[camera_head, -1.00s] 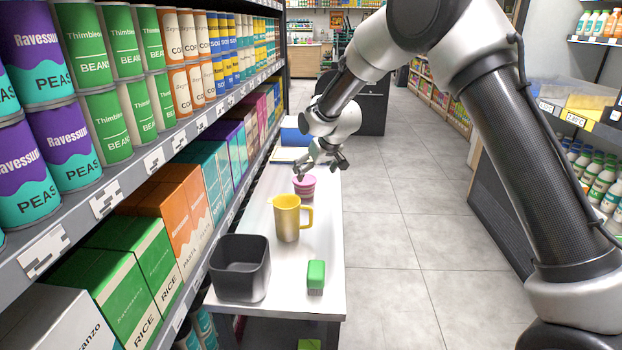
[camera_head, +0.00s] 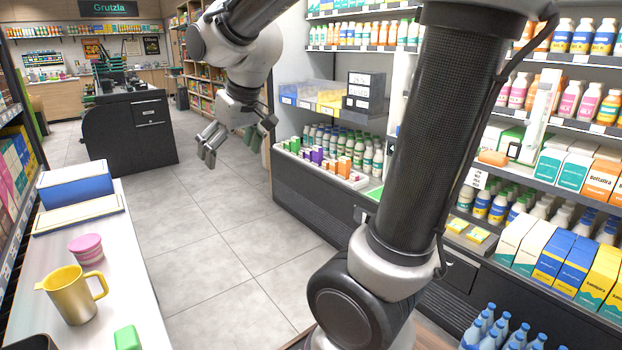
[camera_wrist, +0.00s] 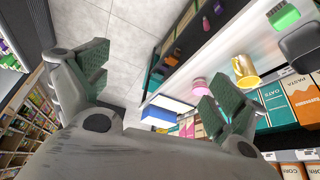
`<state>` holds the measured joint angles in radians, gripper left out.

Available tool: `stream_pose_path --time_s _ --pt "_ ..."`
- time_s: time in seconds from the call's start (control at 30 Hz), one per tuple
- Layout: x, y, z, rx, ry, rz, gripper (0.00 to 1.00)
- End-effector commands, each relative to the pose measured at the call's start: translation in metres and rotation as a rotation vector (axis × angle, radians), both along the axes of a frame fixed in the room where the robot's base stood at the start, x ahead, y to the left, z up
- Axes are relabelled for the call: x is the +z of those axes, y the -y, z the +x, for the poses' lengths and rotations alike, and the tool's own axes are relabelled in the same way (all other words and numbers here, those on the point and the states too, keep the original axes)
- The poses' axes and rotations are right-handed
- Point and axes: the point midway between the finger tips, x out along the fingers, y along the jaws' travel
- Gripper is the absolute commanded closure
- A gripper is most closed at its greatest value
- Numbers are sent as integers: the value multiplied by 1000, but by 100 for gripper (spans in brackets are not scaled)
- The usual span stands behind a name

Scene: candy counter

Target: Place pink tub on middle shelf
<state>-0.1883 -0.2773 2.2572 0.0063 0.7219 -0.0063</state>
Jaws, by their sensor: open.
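The pink tub (camera_head: 87,249), small and round with a lid, stands upright on the white table (camera_head: 130,262) at the left of the head view. It also shows in the wrist view (camera_wrist: 198,86), beside one finger. My gripper (camera_head: 236,142) is open and empty, held up over the aisle to the right of the table and apart from the tub. Its spread fingers also show in the wrist view (camera_wrist: 160,85). Shelf units stand at both sides, with several shelves at the right (camera_head: 560,123). I cannot tell which one is the middle shelf.
A yellow mug (camera_head: 72,297) stands just in front of the tub, with a green block (camera_head: 127,338) nearer. A blue box (camera_head: 75,193) and a tray (camera_head: 80,214) lie behind it. A black counter (camera_head: 130,130) stands further back. The tiled aisle (camera_head: 210,245) is clear.

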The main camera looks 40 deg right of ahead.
Motion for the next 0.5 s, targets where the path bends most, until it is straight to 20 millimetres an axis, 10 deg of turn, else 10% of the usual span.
stream_pose_path --time_s 0.2,0.5 --pt "-4 59 -131 -135 -38 -5 5" --pt "-21 74 -191 -196 -66 -7 0"
